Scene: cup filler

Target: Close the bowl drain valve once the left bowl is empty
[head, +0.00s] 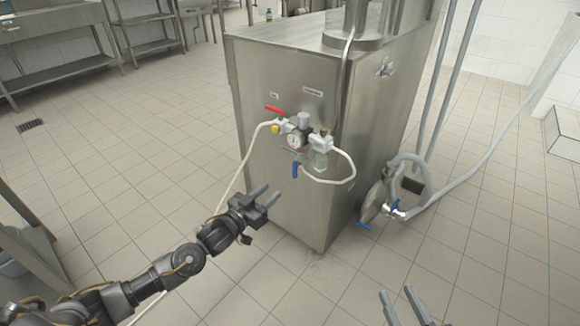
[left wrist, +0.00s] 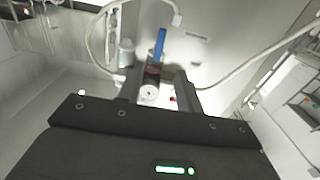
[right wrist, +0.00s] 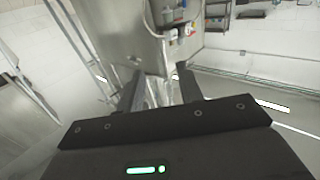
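No bowl, and so no bowl contents, can be made out in any view. Low at the cabinet's right side is a round steel fitting (head: 374,202) with a blue-handled valve (head: 393,208) and another blue lever (head: 364,225). I cannot tell which is the bowl drain valve. My left gripper (head: 266,194) is open and empty in front of the cabinet, below its gauge panel. In the left wrist view, a blue lever (left wrist: 160,43) shows beyond the fingers (left wrist: 158,95). My right gripper (head: 398,295) is open and empty at the bottom edge; its fingers also show in the right wrist view (right wrist: 162,92).
The steel cabinet (head: 280,75) carries a red lever (head: 275,110), a gauge (head: 295,141) and a small blue lever (head: 295,169), with white hoses. A grey hose (head: 470,188) runs right from the low fitting. Tiled floor (head: 130,150) is clear left of the cabinet.

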